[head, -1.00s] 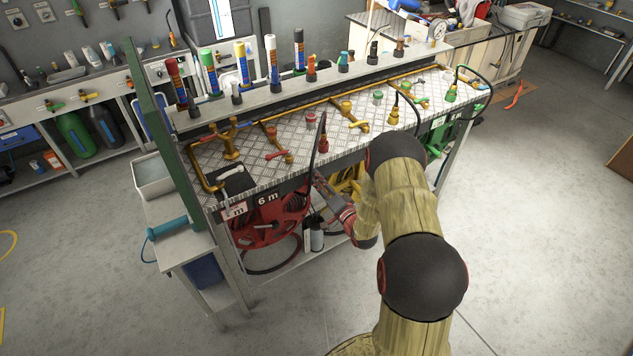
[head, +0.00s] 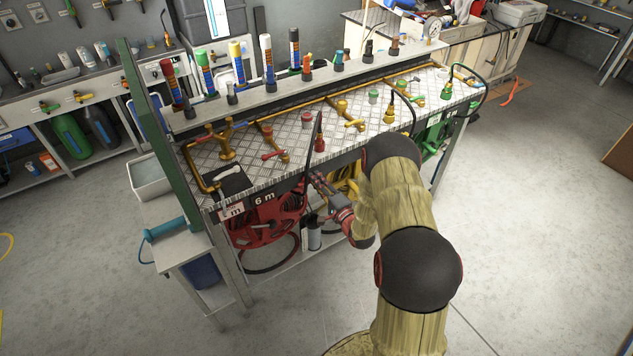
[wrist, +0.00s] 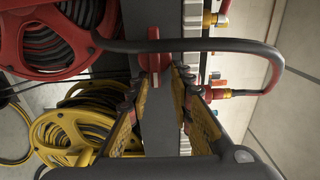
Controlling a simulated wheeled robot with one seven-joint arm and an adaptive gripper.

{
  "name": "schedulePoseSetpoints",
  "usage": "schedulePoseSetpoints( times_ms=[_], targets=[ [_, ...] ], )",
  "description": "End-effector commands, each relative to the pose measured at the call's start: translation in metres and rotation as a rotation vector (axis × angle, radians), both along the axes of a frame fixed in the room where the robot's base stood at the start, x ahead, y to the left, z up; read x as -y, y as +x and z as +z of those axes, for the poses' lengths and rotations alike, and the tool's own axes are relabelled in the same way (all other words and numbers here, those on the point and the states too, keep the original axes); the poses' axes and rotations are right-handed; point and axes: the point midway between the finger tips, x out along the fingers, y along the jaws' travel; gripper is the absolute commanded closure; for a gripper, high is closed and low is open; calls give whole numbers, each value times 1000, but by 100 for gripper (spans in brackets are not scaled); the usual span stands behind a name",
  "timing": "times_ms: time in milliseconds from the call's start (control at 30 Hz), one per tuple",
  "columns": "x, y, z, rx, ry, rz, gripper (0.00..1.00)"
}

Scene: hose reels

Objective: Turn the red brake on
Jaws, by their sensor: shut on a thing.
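The red hose reel (head: 265,222) hangs under the left part of the bench. It also shows at the upper left of the wrist view (wrist: 62,38). A red brake handle (wrist: 154,52) stands on a grey bracket in the wrist view, at the far end of my fingers. My gripper (wrist: 158,92) has its yellow-padded fingers on both sides of the red part and is shut on it; the exact contact is partly hidden. In the head view my gripper (head: 325,187) is under the bench's front edge, right of the red reel, partly hidden by my arm.
A yellow reel (wrist: 72,128) is beside the red one. A black hose (wrist: 215,45) with a red end loops close over my gripper. The bench top (head: 225,160) carries brass pipes and valves. A grey side table (head: 190,250) stands left.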

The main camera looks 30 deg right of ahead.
Motion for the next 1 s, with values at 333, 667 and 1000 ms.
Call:
schedulePoseSetpoints(
  times_ms=[333,667,1000],
  targets=[
    [-10,-7,-16,-32,13,13,100],
    [-8,-6,-13,-27,11,9,60],
    [-5,-3,-8,-15,6,6,52]
  ],
)
